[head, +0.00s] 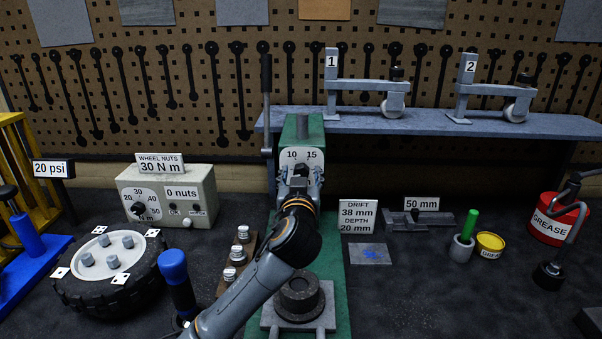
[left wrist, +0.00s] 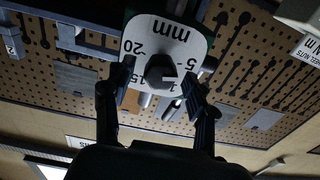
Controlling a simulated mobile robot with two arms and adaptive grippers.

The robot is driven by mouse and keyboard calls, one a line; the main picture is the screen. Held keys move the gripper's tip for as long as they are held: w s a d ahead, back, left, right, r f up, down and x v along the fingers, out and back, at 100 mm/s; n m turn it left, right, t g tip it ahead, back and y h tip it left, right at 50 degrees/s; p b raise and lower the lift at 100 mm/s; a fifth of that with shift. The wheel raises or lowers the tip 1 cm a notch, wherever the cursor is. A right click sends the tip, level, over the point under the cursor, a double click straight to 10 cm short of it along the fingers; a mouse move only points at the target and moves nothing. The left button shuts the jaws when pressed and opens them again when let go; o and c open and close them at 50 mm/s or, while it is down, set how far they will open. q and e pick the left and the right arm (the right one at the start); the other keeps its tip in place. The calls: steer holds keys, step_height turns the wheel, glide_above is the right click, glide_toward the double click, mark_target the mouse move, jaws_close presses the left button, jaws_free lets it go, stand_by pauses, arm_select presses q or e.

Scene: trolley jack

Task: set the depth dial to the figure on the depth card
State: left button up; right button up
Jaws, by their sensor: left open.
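The depth dial (head: 302,156) is a white plate on the green press, with 10 and 15 showing above my gripper in the head view. In the left wrist view the dial plate (left wrist: 160,42) appears upside down, with 20, 15, 5 and mm readable. Its dark knob (left wrist: 158,74) has a pale pointer mark, near the partly covered figures. My left gripper (head: 300,182) is at the dial; in the left wrist view its open fingers (left wrist: 157,80) stand either side of the knob. Contact is unclear. The depth card (head: 357,216) reads drift 38 mm, depth 20 mm. My right gripper is out of view.
A wheel-nut box (head: 172,196) and a tyre (head: 112,275) stand left of the press. A blue shelf (head: 430,122) runs behind.

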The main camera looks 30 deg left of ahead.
arm_select(q)
steer(key=shift+d, duration=0.1)
steer(key=c, duration=1)
steer(key=shift+c, duration=0.8)
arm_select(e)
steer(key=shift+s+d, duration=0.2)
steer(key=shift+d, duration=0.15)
